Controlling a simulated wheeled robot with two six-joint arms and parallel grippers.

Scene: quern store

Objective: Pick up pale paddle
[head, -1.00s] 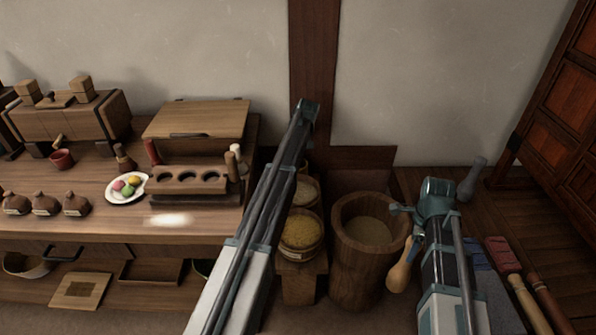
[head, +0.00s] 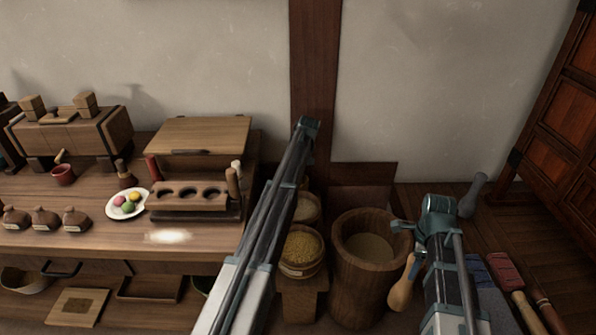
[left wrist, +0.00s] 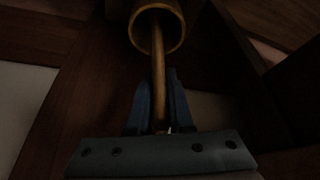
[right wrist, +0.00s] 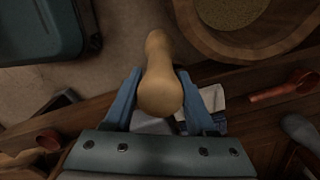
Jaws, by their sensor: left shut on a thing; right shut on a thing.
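The pale paddle (head: 402,287), a smooth light wooden piece with a rounded end, hangs tilted at my right gripper (head: 404,226), beside the wooden tub. In the right wrist view the paddle (right wrist: 160,85) sits between the two blue fingers, which are shut on it. My left gripper shows in the left wrist view (left wrist: 160,100), shut on the thin handle of a ladle (left wrist: 158,28) with a round hollow cup. In the head view the left arm's fingers and the ladle are hidden.
The wooden tub (head: 335,270) stands on the floor between my arms, near a grain bucket (head: 290,268). A workbench (head: 100,240) with jars and a rack fills the left. A grey pestle (head: 473,195) and red-headed brush (head: 505,272) lie right of my right arm.

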